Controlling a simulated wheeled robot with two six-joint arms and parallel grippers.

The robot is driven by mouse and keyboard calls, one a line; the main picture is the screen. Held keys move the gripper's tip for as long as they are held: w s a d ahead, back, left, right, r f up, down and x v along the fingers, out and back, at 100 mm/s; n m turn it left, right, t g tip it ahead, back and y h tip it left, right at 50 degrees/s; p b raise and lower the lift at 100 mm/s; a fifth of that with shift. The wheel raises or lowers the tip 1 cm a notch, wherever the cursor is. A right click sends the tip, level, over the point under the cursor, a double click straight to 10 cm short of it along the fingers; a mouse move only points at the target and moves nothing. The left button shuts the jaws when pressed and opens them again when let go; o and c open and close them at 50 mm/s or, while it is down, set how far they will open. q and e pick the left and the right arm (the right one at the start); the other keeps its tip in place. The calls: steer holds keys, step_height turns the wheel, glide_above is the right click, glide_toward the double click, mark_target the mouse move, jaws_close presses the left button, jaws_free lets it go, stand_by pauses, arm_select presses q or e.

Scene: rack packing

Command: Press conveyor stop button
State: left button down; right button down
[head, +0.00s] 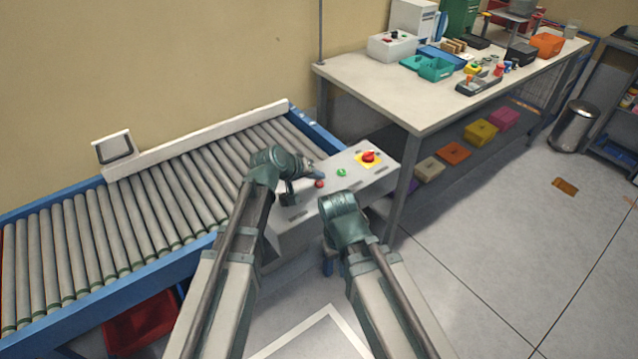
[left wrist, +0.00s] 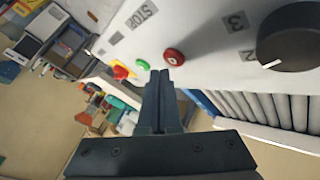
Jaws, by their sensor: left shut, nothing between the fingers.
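The conveyor's grey control box (head: 300,215) carries a small red button (head: 319,183), a green button (head: 341,173) and a red mushroom button on a yellow plate (head: 369,157). My left gripper (head: 316,177) is shut and empty, with its tips close to the small red button. In the left wrist view the closed fingertips (left wrist: 160,74) lie just below the red button (left wrist: 174,57) and the green button (left wrist: 143,65). A STOP label (left wrist: 145,15) shows on the panel there. I cannot tell whether the tips touch. My right gripper (head: 333,266) hangs in front of the box, mostly hidden by its arm.
The roller conveyor (head: 130,215) runs left from the box. A black knob (left wrist: 290,38) stands on the panel near the left gripper. A workbench (head: 370,85) with bins is behind at right. The floor at right is mostly clear.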

mark_target(317, 186)
arm_select(q)
steer(key=shift+f, duration=0.1)
steer(key=shift+f+b, duration=0.3)
steer(key=shift+b, duration=0.15)
steer(key=shift+f+b, duration=0.35)
steer(key=shift+f, duration=0.05)
stand_by(0.5)
steer(key=shift+r, duration=0.15)
stand_by(0.3)
steer(key=shift+r+p, duration=0.7)
steer(key=shift+p, duration=0.1)
step_height(317, 186, up, 5)
steer(key=p, duration=0.5)
